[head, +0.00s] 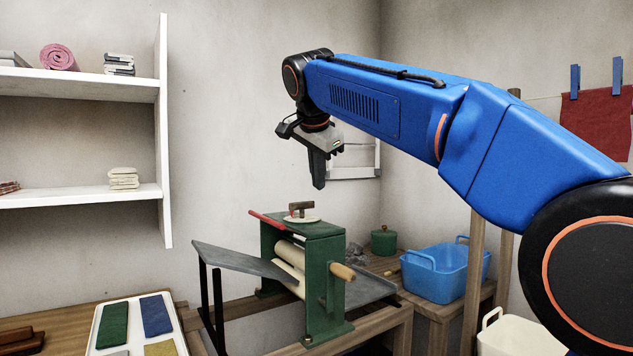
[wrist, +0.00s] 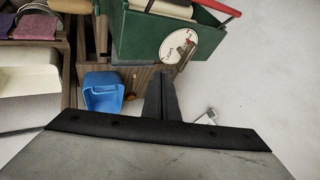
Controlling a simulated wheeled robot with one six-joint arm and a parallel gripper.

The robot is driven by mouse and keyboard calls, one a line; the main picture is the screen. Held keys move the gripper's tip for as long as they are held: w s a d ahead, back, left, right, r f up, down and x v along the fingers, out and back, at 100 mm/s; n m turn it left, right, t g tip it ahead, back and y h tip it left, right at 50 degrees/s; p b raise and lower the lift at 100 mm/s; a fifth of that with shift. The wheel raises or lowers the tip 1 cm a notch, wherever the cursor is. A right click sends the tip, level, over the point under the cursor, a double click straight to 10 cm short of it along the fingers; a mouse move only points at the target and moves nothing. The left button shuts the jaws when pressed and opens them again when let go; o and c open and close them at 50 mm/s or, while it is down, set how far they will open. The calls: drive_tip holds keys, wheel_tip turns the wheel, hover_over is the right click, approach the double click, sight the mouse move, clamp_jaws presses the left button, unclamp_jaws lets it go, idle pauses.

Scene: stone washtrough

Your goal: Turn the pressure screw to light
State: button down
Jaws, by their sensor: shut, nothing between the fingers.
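The pressure screw (head: 300,208) is a small brown T-shaped handle on top of the green mangle (head: 325,270). A round pale dial plate (head: 288,219) lies beneath it. In the wrist view the screw handle (wrist: 188,50) lies across the right part of the dial (wrist: 170,44), which has red marks and lettering too small to read. My gripper (head: 318,186) is shut and empty, pointing down above the screw and clear of it. In the wrist view its fingers (wrist: 162,76) are together, just below the dial in the picture.
A red lever (head: 267,218) juts from the mangle's top left, and a wooden-handled crank (head: 342,271) from its right. A grey sloping board (head: 240,262) extends left. A blue tub (head: 438,272) and a green pot (head: 384,241) stand behind right. A white shelf (head: 80,88) is at left.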

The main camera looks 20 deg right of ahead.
sight(302, 206)
drive_tip(key=x, duration=0.8)
drive_tip(key=shift+w+f, duration=0.15)
drive_tip(key=shift+f, duration=0.05)
drive_tip(key=shift+w+a+r, duration=0.1)
drive_tip(key=shift+w+a, duration=0.05)
drive_tip(key=shift+w, duration=0.3)
drive_tip(key=shift+w+a, duration=0.2)
drive_tip(key=shift+w, duration=0.25)
drive_tip(key=shift+w+a, duration=0.3)
drive_tip(key=shift+w, duration=0.55)
drive_tip(key=shift+r, duration=0.1)
drive_tip(key=shift+w+d+n+y, duration=0.2)
drive_tip(key=shift+n+y, duration=0.3)
drive_tip(key=shift+n, duration=0.4)
